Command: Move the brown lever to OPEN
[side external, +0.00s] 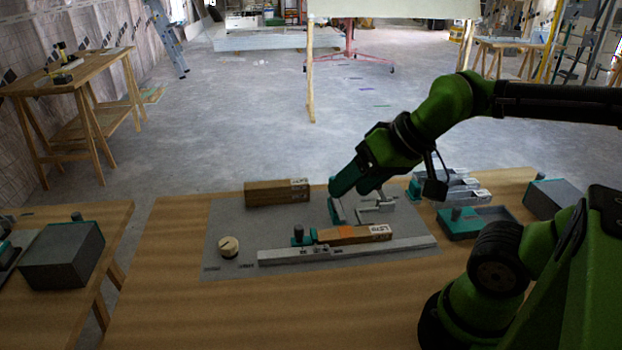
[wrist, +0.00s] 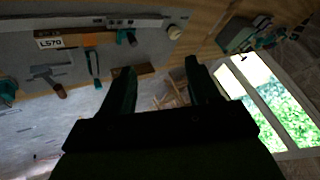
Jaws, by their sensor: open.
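In the wrist view a lever with a brown end (wrist: 60,91) stands out from the grey panel (wrist: 150,45) at the left. A teal upright part (wrist: 92,68) is beside it. I cannot pick out this brown end in the side view, where my gripper may hide it. My gripper (wrist: 160,68) shows two dark fingers spread apart with nothing between them. In the side view my gripper (side external: 358,203) is low over the back of the grey panel (side external: 235,215), beside a grey handle (side external: 377,209). No OPEN mark is readable.
A long brown block (side external: 277,192) lies at the panel's back. A labelled brown block (side external: 352,234) and a teal slider (side external: 298,236) are along a grey rail (side external: 410,244). A cream knob (side external: 228,247) is at left. A teal tray (side external: 475,223) stands right.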

